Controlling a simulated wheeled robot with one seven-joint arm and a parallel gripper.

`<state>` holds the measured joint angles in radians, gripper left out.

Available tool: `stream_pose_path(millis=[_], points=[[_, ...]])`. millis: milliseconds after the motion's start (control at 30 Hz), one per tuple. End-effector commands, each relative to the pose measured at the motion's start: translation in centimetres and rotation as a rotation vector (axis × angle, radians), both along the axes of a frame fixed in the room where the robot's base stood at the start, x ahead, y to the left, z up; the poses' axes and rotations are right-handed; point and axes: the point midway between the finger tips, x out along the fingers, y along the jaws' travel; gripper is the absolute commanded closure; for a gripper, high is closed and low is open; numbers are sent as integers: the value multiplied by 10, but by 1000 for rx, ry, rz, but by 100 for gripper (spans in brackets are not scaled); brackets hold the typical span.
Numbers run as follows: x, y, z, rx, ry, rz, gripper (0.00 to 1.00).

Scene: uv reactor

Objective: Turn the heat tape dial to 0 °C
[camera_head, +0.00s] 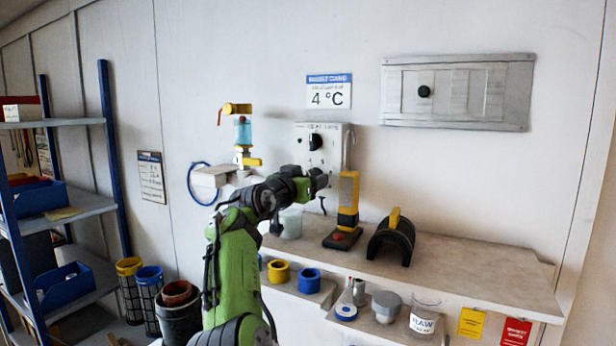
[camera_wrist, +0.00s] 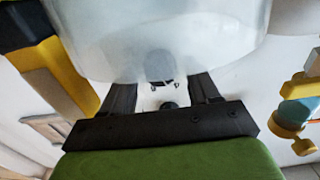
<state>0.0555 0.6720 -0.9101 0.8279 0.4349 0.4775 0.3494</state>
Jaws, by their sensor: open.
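The heat tape dial (camera_head: 315,141) is a black knob on a white control box (camera_head: 330,132) on the wall, with small lettering above it. Its pointer setting is too small to read. My gripper (camera_head: 320,180) is below the box and near it; its fingertips are hard to make out in the head view. In the wrist view my gripper (camera_wrist: 162,88) has its two black fingers apart, with nothing held. A white surface with small dark parts shows between them; I cannot tell whether one is the dial. A sign (camera_head: 329,92) above the box reads 4 °C.
A translucent whitish vessel (camera_head: 290,222) stands on the shelf under my gripper; a large pale form (camera_wrist: 160,30) fills the upper wrist view. A yellow and black stand (camera_head: 348,195) is close on the right, a blue-and-yellow valve assembly (camera_head: 243,140) on the left.

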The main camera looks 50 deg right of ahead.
Motion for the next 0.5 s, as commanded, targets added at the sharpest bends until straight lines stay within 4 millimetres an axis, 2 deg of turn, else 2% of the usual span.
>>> stream_pose_path(millis=[100,400,467,500], points=[[0,0,-1,0,0,0,40],[0,1,-1,0,1,0,86],[0,1,-1,0,1,0,95],[0,1,-1,0,1,0,96]])
